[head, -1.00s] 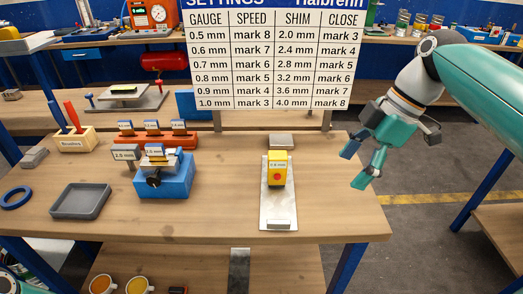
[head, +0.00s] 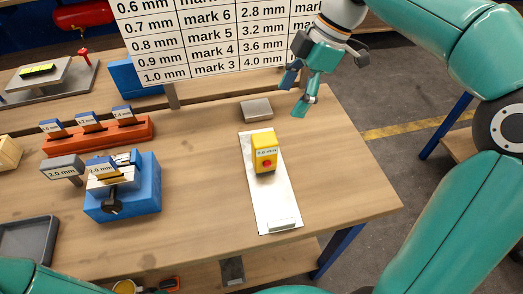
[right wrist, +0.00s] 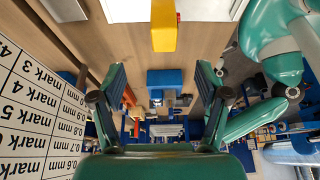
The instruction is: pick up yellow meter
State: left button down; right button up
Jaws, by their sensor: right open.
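The yellow meter (head: 264,151) stands upright on a pale metal plate (head: 272,206) on the wooden bench. It has a small display reading 0.6 mm or similar and a red button on its front. My right gripper (head: 292,101) is open and empty, above the bench's back right part, up and to the right of the meter and apart from it. In the right wrist view the yellow meter (right wrist: 164,28) shows at the top, beyond the open fingers of the right gripper (right wrist: 160,75). My left gripper is not in view.
A blue fixture (head: 128,198) with a black knob stands left of the plate. An orange rack (head: 97,136) with labelled shims is behind it. A grey block (head: 256,109) lies behind the meter. The settings board (head: 215,40) rises at the back. Bare bench lies right of the plate.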

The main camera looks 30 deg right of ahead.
aim_at(266, 138)
jog(key=x, duration=0.6)
jog(key=shift+w+a+f, duration=0.15)
jog(key=shift+a+f, duration=0.1)
jog(key=shift+f, duration=0.1)
jog(key=x, duration=0.3)
jog(key=a+x, duration=0.1)
jog(key=x, duration=0.1)
jog(key=shift+s+a+f, duration=0.1)
jog(key=shift+s+f, duration=0.05)
jog(key=shift+s, duration=0.1)
jog(key=shift+f, duration=0.25)
grip_shut()
